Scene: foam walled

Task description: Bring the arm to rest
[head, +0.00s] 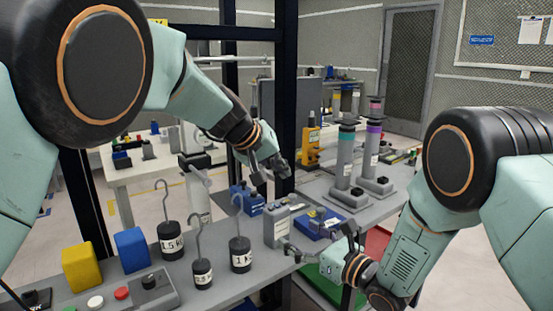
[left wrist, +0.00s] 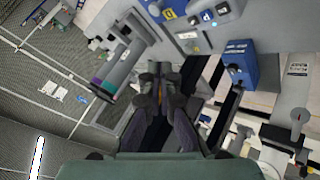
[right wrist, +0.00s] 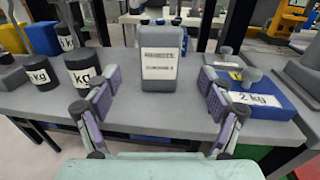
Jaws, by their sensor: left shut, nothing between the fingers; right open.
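My left gripper (head: 268,168) is shut and empty, raised above the back of the grey table in the head view. Its closed fingers (left wrist: 160,88) also show in the left wrist view. My right gripper (head: 318,247) is low at the table's right front edge in the head view. In the right wrist view its two fingers (right wrist: 160,105) are spread wide with nothing between them. A grey labelled block (right wrist: 162,55) stands on the table beyond the open fingers, apart from them.
Hooked black weights (head: 171,240), a yellow block (head: 82,267) and a blue block (head: 131,249) stand on the table at left. A blue 2 kg block (right wrist: 258,97) lies right of the right gripper. Tall grey columns (head: 346,160) stand behind, on the right.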

